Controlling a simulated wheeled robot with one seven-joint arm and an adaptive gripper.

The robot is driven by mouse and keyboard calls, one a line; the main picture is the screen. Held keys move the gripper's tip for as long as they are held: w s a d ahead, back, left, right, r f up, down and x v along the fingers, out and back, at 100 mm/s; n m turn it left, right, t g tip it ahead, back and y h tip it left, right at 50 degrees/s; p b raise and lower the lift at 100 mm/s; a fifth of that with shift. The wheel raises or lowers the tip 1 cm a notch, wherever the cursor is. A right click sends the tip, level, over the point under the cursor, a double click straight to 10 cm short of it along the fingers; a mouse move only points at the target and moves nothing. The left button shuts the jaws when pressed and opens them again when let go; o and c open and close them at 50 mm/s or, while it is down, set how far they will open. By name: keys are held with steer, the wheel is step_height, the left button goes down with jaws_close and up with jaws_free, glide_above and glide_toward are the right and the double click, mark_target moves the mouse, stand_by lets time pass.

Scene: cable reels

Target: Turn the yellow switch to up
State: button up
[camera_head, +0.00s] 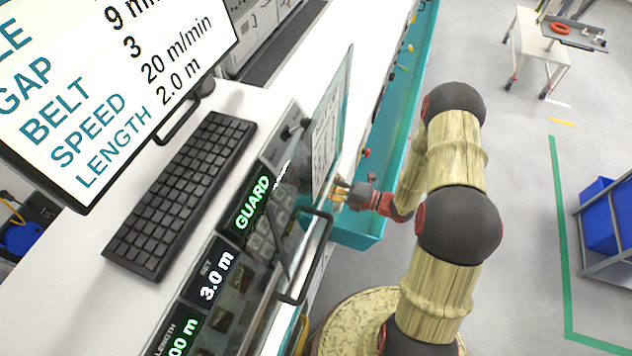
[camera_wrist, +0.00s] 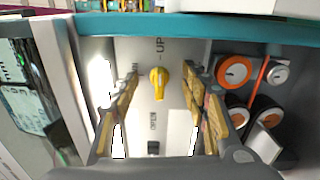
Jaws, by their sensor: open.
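The yellow switch (camera_wrist: 158,84) is on a pale panel in the middle of the wrist view. Its handle looks roughly lengthwise in that picture, with an UP label (camera_wrist: 160,47) above it and a smaller label below. I cannot tell for sure which end is its pointer. My gripper (camera_wrist: 160,92) is open, with one yellowish finger on each side of the switch. I see no clear contact. In the head view my gripper (camera_head: 350,194) is at the side of the console, near the clear guard. The switch cannot be made out there.
A clear guard with a black handle (camera_head: 305,258) stands beside my gripper. A keyboard (camera_head: 180,195) and a screen (camera_head: 110,85) are at the left. A teal trough (camera_head: 405,125) runs behind. Orange-faced reels (camera_wrist: 234,72) are right of the fingers in the wrist view.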

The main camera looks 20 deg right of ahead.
steer(key=v, duration=0.8)
stand_by(0.6)
stand_by(0.4)
